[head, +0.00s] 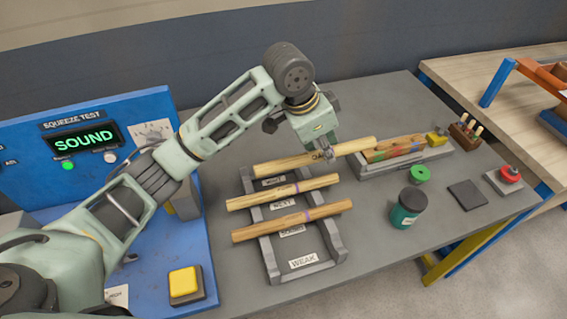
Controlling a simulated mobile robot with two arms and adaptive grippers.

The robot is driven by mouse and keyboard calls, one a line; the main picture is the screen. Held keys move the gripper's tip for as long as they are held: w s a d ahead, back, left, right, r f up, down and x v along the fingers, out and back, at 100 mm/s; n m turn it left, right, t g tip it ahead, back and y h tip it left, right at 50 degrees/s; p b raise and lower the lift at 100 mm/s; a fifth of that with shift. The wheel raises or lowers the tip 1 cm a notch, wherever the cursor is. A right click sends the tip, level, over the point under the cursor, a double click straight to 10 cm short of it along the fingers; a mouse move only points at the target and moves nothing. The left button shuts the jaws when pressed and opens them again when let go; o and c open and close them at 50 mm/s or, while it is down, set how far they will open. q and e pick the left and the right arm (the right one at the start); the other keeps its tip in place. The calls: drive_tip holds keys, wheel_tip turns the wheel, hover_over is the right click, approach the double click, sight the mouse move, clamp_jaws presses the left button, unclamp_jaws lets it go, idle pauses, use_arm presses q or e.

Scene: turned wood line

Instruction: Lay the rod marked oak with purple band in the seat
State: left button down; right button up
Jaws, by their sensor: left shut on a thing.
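My left gripper (325,143) is shut on a pale wooden rod (280,164) with dark lettering that looks like "OAK". The rod lies across the far end of a grey rack (333,240); I cannot tell if it touches the rack. No band shows on it, and the gripper hides part of it. Nearer in the rack lie a second rod (255,200) and a third rod (265,229), each with what looks like a purplish band. Labels on the rack include "NEXT" and "WEAK". Which place is the seat is unclear. My right gripper is not in view.
A grey tray (375,168) with colour-marked sticks stands right of the rack. A green-black jar (408,208), a green disc (420,174), a dark pad (467,195) and a red button (510,174) are further right. A blue squeeze-test station (45,165) reading "SOUND" stands left.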

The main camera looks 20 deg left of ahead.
use_arm(q)
drive_tip(key=w+a+f+p, duration=0.1)
drive_tip(key=a+f, duration=0.2)
drive_tip(key=a, duration=0.1)
drive_tip(key=w+a+f+p, duration=0.1)
drive_tip(key=a+f, duration=0.3)
drive_tip(key=a+f+p, duration=0.1)
drive_tip(key=a+f, duration=0.2)
drive_tip(key=shift+w+a+f+p, duration=0.25)
drive_tip(key=shift+w+a+p, duration=0.15)
drive_tip(key=shift+f, duration=0.25)
drive_tip(key=shift+a+f, duration=0.1)
drive_tip(key=shift+f, duration=0.2)
drive_tip(key=c, duration=1.9)
unclamp_jaws()
drive_tip(key=shift+f, duration=0.15)
drive_tip(key=shift+c, duration=0.2)
drive_tip(key=o, duration=0.5)
drive_tip(key=shift+c, duration=0.2)
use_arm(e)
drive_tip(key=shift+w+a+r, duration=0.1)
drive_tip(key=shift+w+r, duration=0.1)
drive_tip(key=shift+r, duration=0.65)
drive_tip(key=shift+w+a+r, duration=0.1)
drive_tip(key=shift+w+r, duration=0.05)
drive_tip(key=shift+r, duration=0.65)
